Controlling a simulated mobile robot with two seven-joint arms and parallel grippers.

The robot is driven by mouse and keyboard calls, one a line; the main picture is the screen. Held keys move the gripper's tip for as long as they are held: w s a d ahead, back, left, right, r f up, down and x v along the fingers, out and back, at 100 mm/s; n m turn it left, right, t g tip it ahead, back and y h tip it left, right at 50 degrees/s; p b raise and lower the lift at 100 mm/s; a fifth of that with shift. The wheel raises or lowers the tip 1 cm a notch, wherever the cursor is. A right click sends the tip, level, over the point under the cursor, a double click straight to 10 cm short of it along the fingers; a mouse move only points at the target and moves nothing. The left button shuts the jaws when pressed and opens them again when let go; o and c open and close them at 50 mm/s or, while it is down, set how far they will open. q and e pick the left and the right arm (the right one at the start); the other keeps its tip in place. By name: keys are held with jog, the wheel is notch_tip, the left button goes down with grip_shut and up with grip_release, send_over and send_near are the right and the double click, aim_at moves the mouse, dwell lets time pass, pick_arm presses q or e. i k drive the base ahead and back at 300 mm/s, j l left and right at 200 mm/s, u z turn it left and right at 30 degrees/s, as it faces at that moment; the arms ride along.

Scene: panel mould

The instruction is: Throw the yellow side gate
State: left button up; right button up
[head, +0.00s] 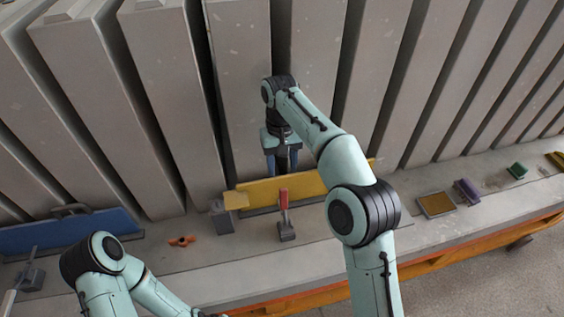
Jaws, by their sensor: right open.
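The yellow side gate (312,186) is a long, low yellow panel standing on the concrete ledge, in front of the upright grey panels. A red-handled lever clamp (284,215) stands upright just in front of it. My right gripper (283,164) points down over the middle of the gate, near its top edge. It is open with nothing seen between its fingers; whether it touches the gate cannot be told. My right forearm covers part of the gate's right end.
A blue side gate (70,232) with a dark clamp (31,274) is at the left. An orange piece (182,241) and a grey block (221,217) lie on the ledge. A yellow-topped tray (437,205), purple block (467,191) and green block (517,171) sit at the right.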

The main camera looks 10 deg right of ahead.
aim_at(256, 195)
jog(key=k, duration=1)
